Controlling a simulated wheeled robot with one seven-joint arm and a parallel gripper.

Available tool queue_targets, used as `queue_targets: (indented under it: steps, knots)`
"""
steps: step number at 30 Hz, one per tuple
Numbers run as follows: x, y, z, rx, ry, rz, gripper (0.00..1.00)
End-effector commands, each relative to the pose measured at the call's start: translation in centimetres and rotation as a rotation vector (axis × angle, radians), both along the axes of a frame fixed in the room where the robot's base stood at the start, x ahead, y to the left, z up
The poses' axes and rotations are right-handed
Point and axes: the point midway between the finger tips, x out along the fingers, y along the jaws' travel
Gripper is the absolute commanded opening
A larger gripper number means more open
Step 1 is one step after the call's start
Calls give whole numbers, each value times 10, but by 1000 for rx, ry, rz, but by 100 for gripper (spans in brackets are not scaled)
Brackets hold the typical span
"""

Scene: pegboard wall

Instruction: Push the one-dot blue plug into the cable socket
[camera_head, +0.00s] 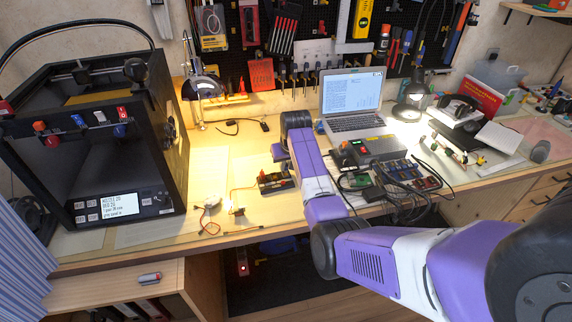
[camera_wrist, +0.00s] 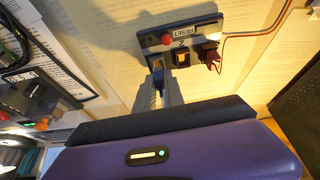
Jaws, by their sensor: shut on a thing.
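My gripper (camera_wrist: 162,84) is shut, its fingertips close against the near left part of a dark socket box (camera_wrist: 208,30). In the head view the socket box (camera_head: 275,183) lies on the bench, beside my arm.
A black 3D printer (camera_head: 160,130) stands at the left. A laptop (camera_head: 352,100), a grey device (camera_head: 372,148) and loose cables (camera_head: 405,203) are behind and right of my arm. Paper-covered bench (camera_head: 212,165) lies mostly clear left of the box.

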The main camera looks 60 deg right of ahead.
Motion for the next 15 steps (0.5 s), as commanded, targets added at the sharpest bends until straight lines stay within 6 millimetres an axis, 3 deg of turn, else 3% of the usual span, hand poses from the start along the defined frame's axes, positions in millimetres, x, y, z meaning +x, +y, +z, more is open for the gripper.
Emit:
queue_targets:
  steps: [15]
  knots:
    - [0, 0, -8, 1, 1, 0, 0]
